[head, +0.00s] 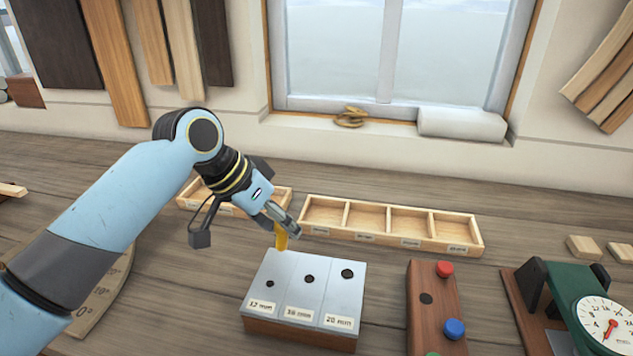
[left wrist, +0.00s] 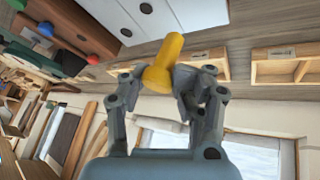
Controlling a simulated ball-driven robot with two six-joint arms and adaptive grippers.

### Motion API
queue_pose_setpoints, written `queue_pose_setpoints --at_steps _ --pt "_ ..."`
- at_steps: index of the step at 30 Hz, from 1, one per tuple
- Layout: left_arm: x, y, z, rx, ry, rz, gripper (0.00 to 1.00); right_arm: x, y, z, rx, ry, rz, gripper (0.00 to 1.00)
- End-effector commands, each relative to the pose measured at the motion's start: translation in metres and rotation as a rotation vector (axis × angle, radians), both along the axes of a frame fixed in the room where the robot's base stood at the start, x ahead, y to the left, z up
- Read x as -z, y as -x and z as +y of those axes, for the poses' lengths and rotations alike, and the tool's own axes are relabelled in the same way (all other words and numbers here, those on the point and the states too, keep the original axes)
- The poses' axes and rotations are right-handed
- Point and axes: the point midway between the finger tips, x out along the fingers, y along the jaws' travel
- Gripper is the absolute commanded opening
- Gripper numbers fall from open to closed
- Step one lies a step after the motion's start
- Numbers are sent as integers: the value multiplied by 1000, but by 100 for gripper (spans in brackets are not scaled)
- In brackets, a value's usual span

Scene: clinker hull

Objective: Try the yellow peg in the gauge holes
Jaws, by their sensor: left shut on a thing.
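My left gripper (head: 284,228) is shut on the yellow peg (head: 281,239), which hangs below the fingertips near the far left edge of the gauge block. The left wrist view shows the peg (left wrist: 165,62) between the two fingers (left wrist: 158,88). The gauge block (head: 305,267) has a grey metal top on a wooden base, with three holes in a row that grow larger from left to right. Each hole has a label in front of it; the labels seem to start with 12, 16 and 20. No peg stands in these holes. My right gripper is not in view.
An empty wooden tray with several labelled compartments (head: 392,238) lies behind the block; another tray (head: 187,201) is partly behind my left arm. To the right are a wooden rack with red and blue pegs (head: 428,319) and a green dial gauge (head: 601,322).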

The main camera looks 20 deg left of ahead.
Motion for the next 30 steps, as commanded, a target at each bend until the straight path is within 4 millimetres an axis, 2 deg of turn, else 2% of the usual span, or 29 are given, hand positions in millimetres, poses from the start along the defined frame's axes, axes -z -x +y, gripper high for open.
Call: queue_pose_setpoints --at_steps 1,4,8,17,24,30 --pt "-5 15 8 -1 5 6 0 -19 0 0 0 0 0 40" --pt "0 32 16 -1 27 -2 0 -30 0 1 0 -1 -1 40" --pt "5 43 20 1 51 -12 0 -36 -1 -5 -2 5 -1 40" --pt "25 44 19 1 67 -17 0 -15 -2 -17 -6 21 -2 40" --pt "45 44 19 2 66 -17 0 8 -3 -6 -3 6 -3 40" --pt "47 44 19 2 65 -17 0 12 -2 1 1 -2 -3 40"
